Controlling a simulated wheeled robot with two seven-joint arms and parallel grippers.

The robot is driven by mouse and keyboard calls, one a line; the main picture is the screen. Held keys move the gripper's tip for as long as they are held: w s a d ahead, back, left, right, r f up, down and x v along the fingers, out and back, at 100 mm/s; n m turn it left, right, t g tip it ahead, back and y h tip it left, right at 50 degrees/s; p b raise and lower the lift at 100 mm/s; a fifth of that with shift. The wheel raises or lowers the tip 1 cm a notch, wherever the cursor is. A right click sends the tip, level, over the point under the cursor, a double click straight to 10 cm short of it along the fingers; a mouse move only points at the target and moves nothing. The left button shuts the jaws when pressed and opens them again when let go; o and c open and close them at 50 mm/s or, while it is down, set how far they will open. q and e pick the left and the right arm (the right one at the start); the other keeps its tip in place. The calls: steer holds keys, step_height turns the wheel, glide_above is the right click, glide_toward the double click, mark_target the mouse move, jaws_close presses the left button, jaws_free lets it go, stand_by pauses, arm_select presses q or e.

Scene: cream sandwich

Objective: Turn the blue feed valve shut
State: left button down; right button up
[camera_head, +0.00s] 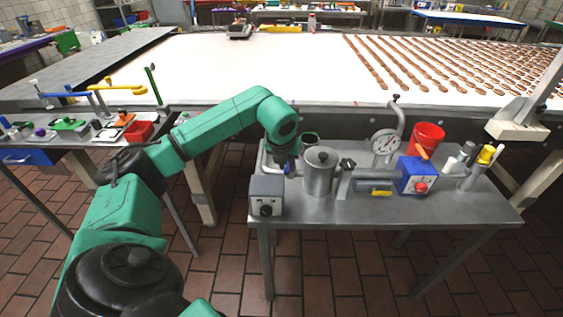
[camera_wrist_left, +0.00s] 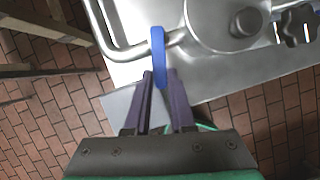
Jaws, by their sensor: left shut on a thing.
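The blue feed valve handle (camera_wrist_left: 158,48) is a flat lever on a bent steel pipe (camera_wrist_left: 118,50), beside a round metal tank (camera_wrist_left: 228,22). In the left wrist view, my left gripper (camera_wrist_left: 160,78) has its two dark fingers on either side of the handle's near end, shut on it. In the head view, my left gripper (camera_head: 284,163) reaches down at the left of the tank (camera_head: 319,174), and only a small piece of the blue handle (camera_head: 287,169) shows below it. My right gripper is not in view.
The metal table (camera_head: 430,212) also holds a grey box with a knob (camera_head: 266,196), a pressure gauge (camera_head: 385,142), a blue box with a red knob (camera_head: 417,176) and a red bucket (camera_head: 428,138). Behind is a white conveyor (camera_head: 230,75) with rows of biscuits at right.

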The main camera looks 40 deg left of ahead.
arm_select(q)
steer(key=shift+w+d+n+g+y, duration=0.15)
steer(key=shift+w+d+n+y, duration=0.15)
steer(key=shift+n, duration=0.4)
steer(key=shift+w+d+n+g+y, duration=0.2)
steer(key=shift+d+n, duration=0.15)
steer(key=shift+n, duration=0.35)
steer(key=c, duration=0.8)
jaws_free()
steer(key=shift+o, duration=0.2)
steer(key=v, duration=1.4)
steer(key=shift+s+r, duration=0.2)
steer(key=shift+r, duration=0.1)
steer(key=shift+d, duration=0.1)
